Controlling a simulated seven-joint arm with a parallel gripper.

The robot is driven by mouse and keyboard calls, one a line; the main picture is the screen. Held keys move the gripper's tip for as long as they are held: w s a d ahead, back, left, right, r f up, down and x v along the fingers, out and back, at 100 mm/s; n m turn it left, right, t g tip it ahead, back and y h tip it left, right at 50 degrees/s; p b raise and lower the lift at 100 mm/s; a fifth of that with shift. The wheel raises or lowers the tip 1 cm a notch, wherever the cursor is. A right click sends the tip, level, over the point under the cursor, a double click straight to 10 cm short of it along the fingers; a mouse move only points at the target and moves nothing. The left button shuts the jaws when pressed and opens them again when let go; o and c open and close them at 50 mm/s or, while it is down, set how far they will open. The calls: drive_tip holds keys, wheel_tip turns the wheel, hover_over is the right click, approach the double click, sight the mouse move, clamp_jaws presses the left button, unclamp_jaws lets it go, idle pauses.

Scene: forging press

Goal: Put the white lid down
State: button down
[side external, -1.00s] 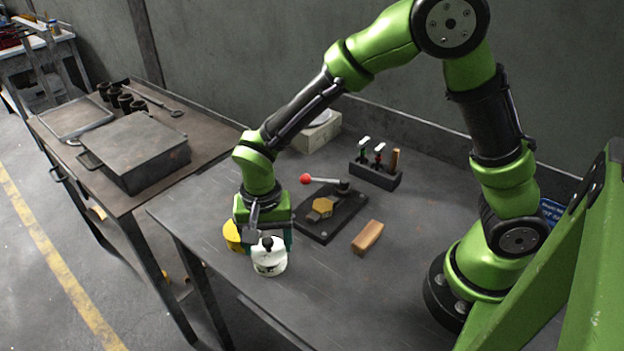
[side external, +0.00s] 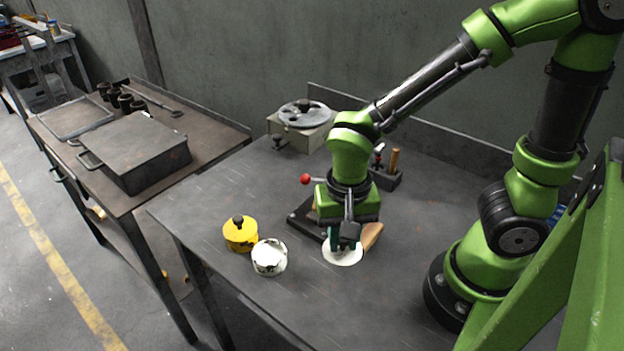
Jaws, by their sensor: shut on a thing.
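The white lid (side external: 342,254) is a flat white disc under my gripper (side external: 345,238), to the right of the white pot. My gripper points down and is shut on the lid; its fingers hide the lid's knob. The lid is low over the table in front of the black fixture, and I cannot tell whether it touches the tabletop. The white pot (side external: 269,259), with dark markings, stands near the table's front edge and shows no knob on top.
A yellow pot (side external: 240,234) with a black knob stands beside the white pot. A wooden block (side external: 372,236) is close right of the lid. The black fixture (side external: 302,218) with a red-ball lever (side external: 305,179) is behind. Free tabletop (side external: 330,305) lies in front.

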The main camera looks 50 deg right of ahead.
sight(306, 293)
drive_tip(key=shift+s+d+r, duration=0.1)
drive_tip(key=shift+s+d, duration=0.15)
drive_tip(key=shift+s, duration=0.45)
drive_tip(key=w+a+f+n, duration=0.1)
drive_tip(key=a, duration=0.1)
drive_tip(key=w+a+f+n, duration=0.1)
drive_tip(key=a+n, duration=0.1)
drive_tip(key=a, duration=0.1)
drive_tip(key=w+a+f+n, duration=0.1)
drive_tip(key=w+a, duration=0.1)
drive_tip(key=shift+a+f+n, duration=0.2)
drive_tip(key=shift+f+n, duration=0.05)
drive_tip(key=shift+n, duration=0.05)
drive_tip(key=shift+w+f, duration=0.1)
drive_tip(key=shift+f, duration=2.15)
drive_tip(key=shift+f, duration=0.1)
drive_tip(key=c, duration=1)
unclamp_jaws()
drive_tip(key=shift+o, duration=0.2)
